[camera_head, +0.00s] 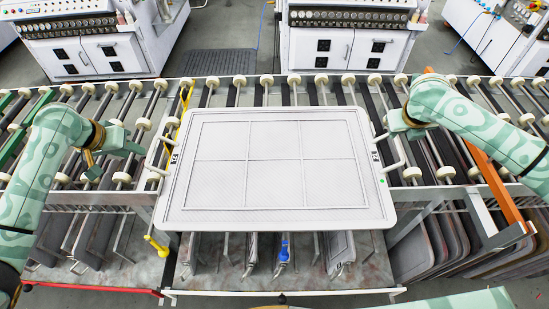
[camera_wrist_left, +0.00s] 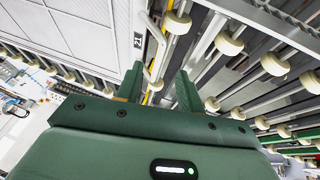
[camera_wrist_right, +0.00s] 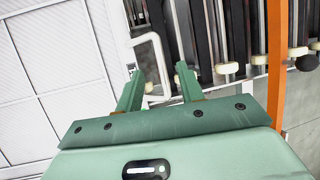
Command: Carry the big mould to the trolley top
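The big mould (camera_head: 248,172) is a wide, light grey rectangular tray with a raised rim and a grid of panels. It lies flat across the roller conveyor, with a white loop handle at each short side. The left handle (camera_wrist_left: 157,55) shows in the left wrist view, in front of my open left gripper (camera_wrist_left: 160,82), between the lines of its fingers. The right handle (camera_wrist_right: 151,40) shows in the right wrist view, ahead of my open right gripper (camera_wrist_right: 160,80). I cannot tell whether either handle touches a finger. I cannot identify a trolley top.
Conveyor rollers (camera_head: 264,82) with cream wheels run behind and beside the mould. Smaller grey moulds (camera_head: 340,250) stand on edge beneath it. An orange bar (camera_head: 492,180) rises at the right.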

